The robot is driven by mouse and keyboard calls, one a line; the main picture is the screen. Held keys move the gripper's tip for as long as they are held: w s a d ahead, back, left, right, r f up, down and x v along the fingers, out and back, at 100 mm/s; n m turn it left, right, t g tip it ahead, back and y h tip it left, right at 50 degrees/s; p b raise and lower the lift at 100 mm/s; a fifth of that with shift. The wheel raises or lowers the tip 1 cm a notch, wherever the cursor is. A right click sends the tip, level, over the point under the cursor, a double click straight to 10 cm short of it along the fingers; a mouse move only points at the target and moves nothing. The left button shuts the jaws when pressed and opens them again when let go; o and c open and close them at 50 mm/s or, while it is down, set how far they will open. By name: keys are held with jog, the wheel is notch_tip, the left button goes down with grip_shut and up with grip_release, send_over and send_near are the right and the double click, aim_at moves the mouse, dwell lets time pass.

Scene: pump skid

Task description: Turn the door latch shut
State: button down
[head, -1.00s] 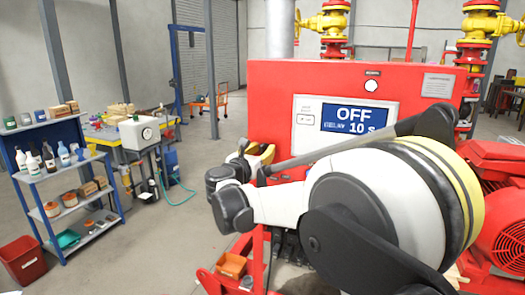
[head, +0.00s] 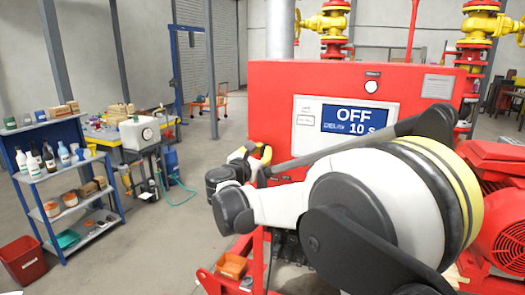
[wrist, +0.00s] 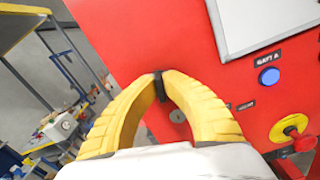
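In the wrist view, my gripper's two yellow fingers (wrist: 160,80) come together against the red cabinet face. A small black bar, which looks like the door latch (wrist: 160,90), sits between the fingertips, and the fingers appear shut on it. A round grey disc (wrist: 177,116) is on the red face just below and right of it. In the head view, my gripper (head: 266,154) is at the left part of the red cabinet (head: 275,100); my arm hides the latch there.
A white panel (head: 308,107) with an OFF display is on the cabinet. The wrist view shows a blue button (wrist: 269,76) and a red-and-yellow knob (wrist: 288,127) to the right.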

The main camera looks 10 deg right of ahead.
jog(key=m, duration=0.7)
jog(key=shift+d, duration=0.1)
jog(key=m, duration=0.4)
jog(key=shift+f+m+p, duration=0.15)
jog(key=shift+m+p, duration=0.15)
jog(key=shift+m, duration=1.8)
jog(key=c, duration=1.5)
grip_release()
jog(key=shift+c, duration=0.2)
jog(key=shift+s, duration=0.1)
